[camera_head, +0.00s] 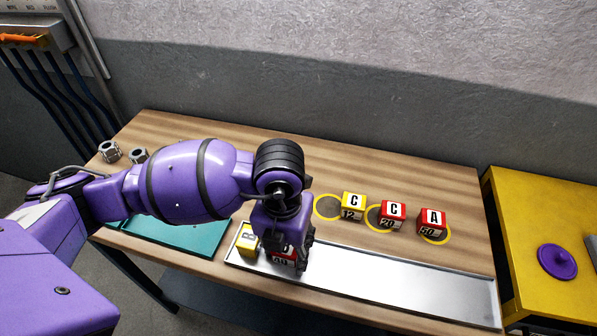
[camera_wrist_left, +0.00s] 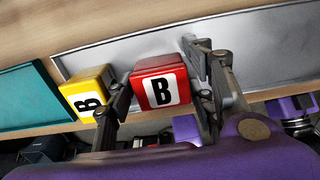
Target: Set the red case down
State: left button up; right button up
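In the head view the left gripper (camera_head: 283,248) points down over the left part of the metal tray (camera_head: 400,288) and hides most of the red case (camera_head: 284,262). Whether the case touches the tray floor cannot be told. My right gripper is not in view.
A yellow case (camera_head: 246,241) marked B stands close left of the red case in the tray. The tray's right part is empty. Behind it stand a yellow case (camera_head: 352,206) and red cases (camera_head: 392,215) (camera_head: 432,223). A teal mat (camera_head: 190,243) lies left.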

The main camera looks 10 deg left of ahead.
pick_arm(q)
notch_tip(320, 180, up, 13)
jog(key=p, duration=0.1)
jog(key=shift+f, duration=0.2)
